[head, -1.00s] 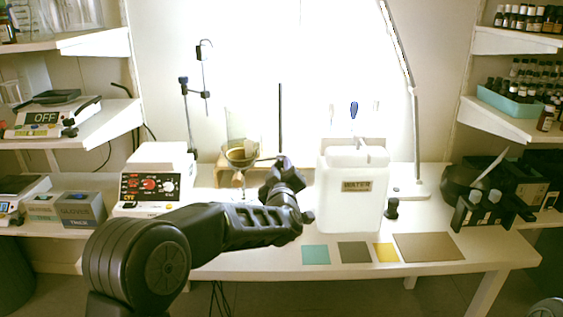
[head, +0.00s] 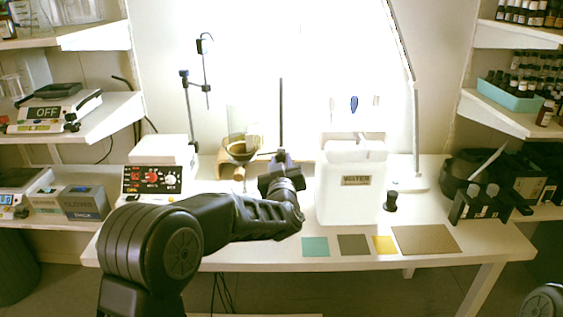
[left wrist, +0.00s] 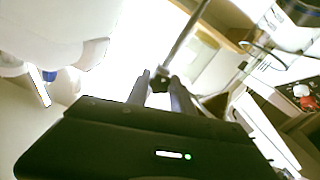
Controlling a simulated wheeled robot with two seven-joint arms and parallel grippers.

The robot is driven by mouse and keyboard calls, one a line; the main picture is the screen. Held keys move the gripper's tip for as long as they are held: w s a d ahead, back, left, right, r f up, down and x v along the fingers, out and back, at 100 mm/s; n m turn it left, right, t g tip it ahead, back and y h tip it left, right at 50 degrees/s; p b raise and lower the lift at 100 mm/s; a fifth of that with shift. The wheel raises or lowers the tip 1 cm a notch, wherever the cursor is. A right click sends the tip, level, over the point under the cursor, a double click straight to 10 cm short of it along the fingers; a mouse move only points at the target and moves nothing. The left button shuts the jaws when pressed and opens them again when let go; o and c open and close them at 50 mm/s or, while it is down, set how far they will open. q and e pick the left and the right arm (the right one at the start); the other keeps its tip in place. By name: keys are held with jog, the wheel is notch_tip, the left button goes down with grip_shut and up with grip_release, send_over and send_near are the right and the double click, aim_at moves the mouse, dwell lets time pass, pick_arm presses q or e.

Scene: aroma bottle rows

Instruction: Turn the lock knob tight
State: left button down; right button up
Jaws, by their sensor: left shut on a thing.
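My left gripper (head: 281,157) reaches over the table from the left and is at the dark upright rod (head: 281,110) of a stand. In the left wrist view its two fingers (left wrist: 160,84) are shut on the small dark lock knob (left wrist: 160,90), at the grey rod (left wrist: 187,33). In the head view the knob is hidden by the gripper. A glass funnel (head: 241,148) is just left of the gripper, above a wooden piece. My right gripper is not in view.
A white water container (head: 345,205) stands close to the right of the gripper. A white device with red controls (head: 155,178) stands to the left. Flat coloured mats (head: 353,245) lie at the front. Another stand (head: 190,115) rises behind, left of the funnel.

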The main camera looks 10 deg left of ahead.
pick_arm(q)
jog(key=c, duration=1.1)
grip_release()
jog(key=v, duration=0.8)
jog(key=shift+w+b, duration=0.1)
jog(key=shift+b, duration=0.2)
